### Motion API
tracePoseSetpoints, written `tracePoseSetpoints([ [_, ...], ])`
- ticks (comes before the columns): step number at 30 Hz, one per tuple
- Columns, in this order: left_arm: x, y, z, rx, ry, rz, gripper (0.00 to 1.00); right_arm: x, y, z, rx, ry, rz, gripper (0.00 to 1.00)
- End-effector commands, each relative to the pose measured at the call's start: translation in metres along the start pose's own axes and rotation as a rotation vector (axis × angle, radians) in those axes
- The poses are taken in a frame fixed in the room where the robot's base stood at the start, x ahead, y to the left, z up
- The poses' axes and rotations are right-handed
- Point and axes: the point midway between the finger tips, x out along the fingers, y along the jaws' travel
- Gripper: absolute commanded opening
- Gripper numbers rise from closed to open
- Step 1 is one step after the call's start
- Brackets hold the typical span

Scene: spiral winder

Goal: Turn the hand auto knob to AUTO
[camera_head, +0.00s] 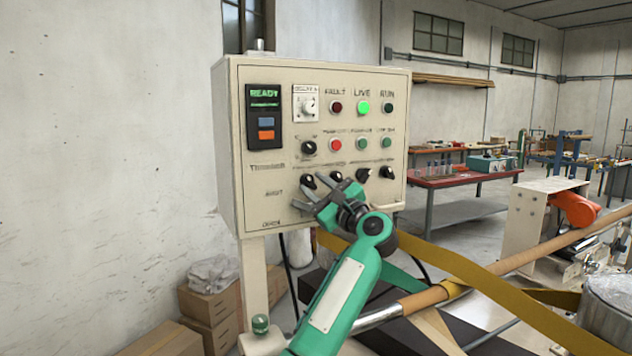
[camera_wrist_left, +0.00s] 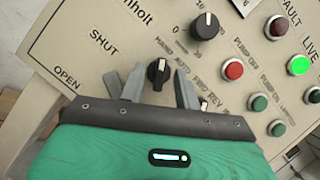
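The hand auto knob (camera_wrist_left: 158,72) is a small black selector with a white mark on the cream control panel (camera_head: 262,205). In the left wrist view its mark points up in the picture, towards the HAND label, with AUTO to the right. The knob (camera_head: 308,181) is the leftmost of the bottom row in the head view. My left gripper (camera_wrist_left: 160,86) is open, with one grey finger on each side of the knob and a visible gap to it. In the head view my left gripper (camera_head: 311,192) is close in front of the panel. My right gripper is not in view.
A FWD REV knob (camera_head: 336,177) sits just right of the hand auto knob. Above are a dial knob (camera_wrist_left: 205,25) and a red button (camera_wrist_left: 233,70). The green LIVE lamp (camera_head: 362,107) is lit. A yellow belt (camera_head: 470,275) runs low on the right.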

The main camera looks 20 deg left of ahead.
Motion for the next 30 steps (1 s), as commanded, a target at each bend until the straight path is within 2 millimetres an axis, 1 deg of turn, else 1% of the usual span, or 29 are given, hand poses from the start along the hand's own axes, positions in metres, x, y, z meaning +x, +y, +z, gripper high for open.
tracePoseSetpoints([
  [8,0.0024,0.0002,-0.0003,0.000,0.000,0.000,0.33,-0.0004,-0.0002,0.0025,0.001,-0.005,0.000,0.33],
  [9,0.0023,0.0002,-0.0003,0.000,0.000,0.000,0.31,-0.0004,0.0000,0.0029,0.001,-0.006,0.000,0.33],
  [11,0.0023,0.0003,-0.0002,0.000,0.000,0.000,0.19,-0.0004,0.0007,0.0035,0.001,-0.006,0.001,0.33],
  [12,0.0023,0.0002,-0.0002,0.000,0.000,0.000,0.11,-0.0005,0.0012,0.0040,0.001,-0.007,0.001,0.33],
  [14,0.0022,0.0003,-0.0002,0.000,0.000,0.000,0.00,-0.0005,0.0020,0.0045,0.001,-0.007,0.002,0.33],
  [23,0.0016,0.0007,-0.0008,0.014,0.000,-0.006,0.00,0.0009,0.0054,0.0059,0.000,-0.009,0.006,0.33],
  [30,0.0009,0.0024,-0.0021,0.102,0.002,-0.042,0.00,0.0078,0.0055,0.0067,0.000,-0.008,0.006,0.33],
])
